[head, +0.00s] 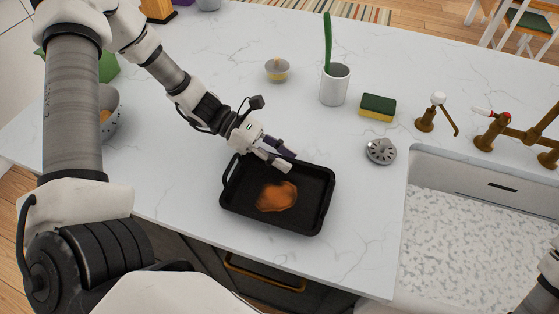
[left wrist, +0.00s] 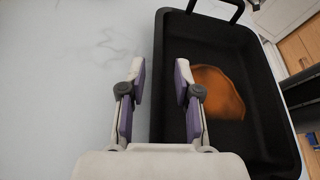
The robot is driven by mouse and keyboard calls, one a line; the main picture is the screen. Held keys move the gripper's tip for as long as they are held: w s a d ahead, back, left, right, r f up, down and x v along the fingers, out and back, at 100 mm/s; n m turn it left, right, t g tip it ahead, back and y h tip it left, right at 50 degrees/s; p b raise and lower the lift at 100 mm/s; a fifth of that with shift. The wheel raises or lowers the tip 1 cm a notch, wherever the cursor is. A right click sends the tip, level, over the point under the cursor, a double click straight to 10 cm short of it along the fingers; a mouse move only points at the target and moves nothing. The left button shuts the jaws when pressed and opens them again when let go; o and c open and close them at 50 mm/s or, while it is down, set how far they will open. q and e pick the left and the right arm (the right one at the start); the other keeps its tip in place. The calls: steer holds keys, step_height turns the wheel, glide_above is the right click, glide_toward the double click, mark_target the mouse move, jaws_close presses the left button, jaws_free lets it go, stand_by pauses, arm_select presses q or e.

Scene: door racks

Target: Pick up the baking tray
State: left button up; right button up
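The black baking tray (head: 311,207) lies flat on the white marble counter near its front edge. An orange-brown piece of food (head: 277,196) lies in it. My left gripper (head: 287,162) is at the tray's far long wall in the head view. In the left wrist view the tray (left wrist: 258,142) fills the right side, with the food (left wrist: 222,92) inside and one end handle at the top. There my left gripper (left wrist: 160,68) is open, one finger on each side of the tray's wall, and I see nothing held. Whether the fingers touch the wall I cannot tell. My right gripper is not in view.
The sink (head: 470,225) is to the right, with brass taps (head: 495,130) behind it. A sink strainer (head: 381,151), a sponge (head: 377,106), a white cup (head: 334,86) and a small yellow-grey item (head: 277,70) stand beyond the tray.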

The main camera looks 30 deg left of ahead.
arm_select(q)
steer(key=shift+s+a, duration=0.1)
steer(key=shift+s, duration=0.05)
jaws_close()
steer(key=shift+r, duration=0.15)
